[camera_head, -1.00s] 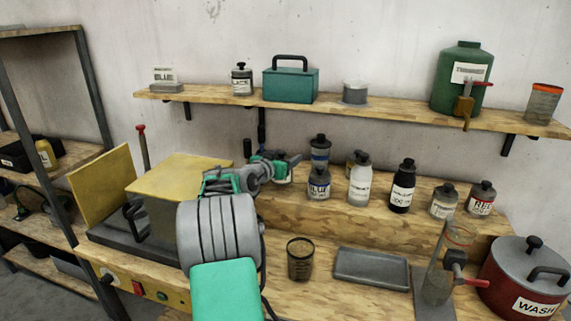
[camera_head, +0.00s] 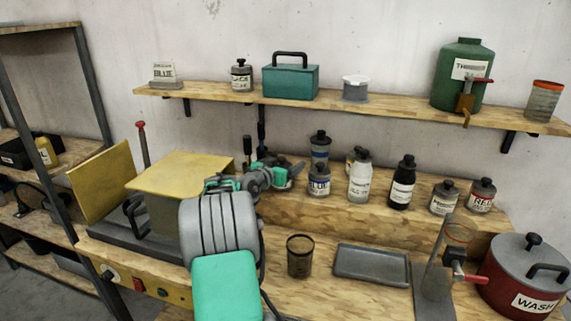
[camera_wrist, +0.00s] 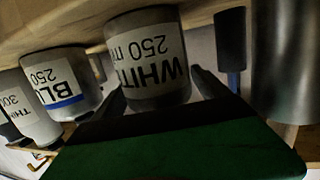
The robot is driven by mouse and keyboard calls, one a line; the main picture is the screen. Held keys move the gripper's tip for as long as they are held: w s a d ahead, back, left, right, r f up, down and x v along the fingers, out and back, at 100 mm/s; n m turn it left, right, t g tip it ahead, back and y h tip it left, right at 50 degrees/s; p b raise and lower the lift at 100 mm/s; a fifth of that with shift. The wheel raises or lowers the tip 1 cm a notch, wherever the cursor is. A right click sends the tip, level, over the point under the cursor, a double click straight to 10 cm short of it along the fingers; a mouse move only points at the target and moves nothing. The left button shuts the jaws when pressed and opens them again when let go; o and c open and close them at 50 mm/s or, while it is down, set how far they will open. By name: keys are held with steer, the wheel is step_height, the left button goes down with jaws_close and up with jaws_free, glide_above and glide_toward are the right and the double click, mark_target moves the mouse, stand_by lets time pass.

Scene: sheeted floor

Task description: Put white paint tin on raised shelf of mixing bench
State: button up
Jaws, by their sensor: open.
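The white paint tin (camera_wrist: 150,75), labelled WHITE 250 ml, shows upside down in the wrist view. It stands on wood between the two dark fingers of my gripper (camera_wrist: 160,95), which are apart, one on each side. I cannot tell whether they touch it. In the head view my gripper (camera_head: 280,175) is at the left end of the raised wooden shelf (camera_head: 390,215) of the bench, and it hides most or all of the white tin. The blue-labelled tin (camera_head: 319,184) stands just right of it and also shows in the wrist view (camera_wrist: 65,80).
Several bottles and tins stand along the raised shelf, including a white bottle (camera_head: 360,180) and a black bottle (camera_head: 402,185). A dark cup (camera_head: 300,258), a grey tray (camera_head: 371,265) and a red wash pot (camera_head: 525,280) stand below. A yellow-lidded box (camera_head: 180,175) is left.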

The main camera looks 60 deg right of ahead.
steer(key=shift+r, duration=0.15)
steer(key=a+r+b, duration=0.1)
steer(key=a+b, duration=0.1)
steer(key=a, duration=0.9)
steer(key=shift+w+a+r, duration=0.25)
steer(key=shift+a+r, duration=0.1)
steer(key=shift+a, duration=0.05)
steer(key=shift+s, duration=0.1)
